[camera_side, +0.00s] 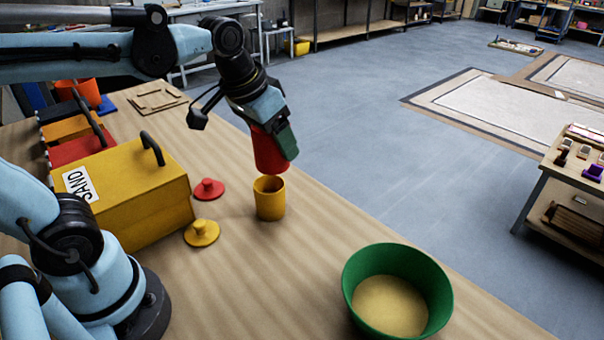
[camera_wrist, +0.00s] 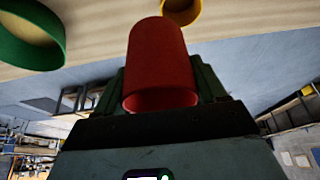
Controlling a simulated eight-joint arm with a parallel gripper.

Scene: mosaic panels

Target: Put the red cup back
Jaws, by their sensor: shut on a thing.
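A red cup (camera_side: 268,152) is held in my gripper (camera_side: 280,142), which is shut on it. In the wrist view the red cup (camera_wrist: 158,62) sits between the two green fingers of my gripper (camera_wrist: 160,85). In the side view the cup appears above and just behind an open yellow cup (camera_side: 269,200) standing on the table. The yellow cup shows partly at the top of the wrist view (camera_wrist: 181,10). A red lid with a knob (camera_side: 208,189) and a yellow lid with a knob (camera_side: 202,233) lie on the table left of the yellow cup.
A green bowl (camera_side: 438,290) of sand stands at the front right. A yellow box marked SAND (camera_side: 125,185) with a black handle stands at the left, near red and orange boxes. The table (camera_side: 260,285) is clear between lids and bowl.

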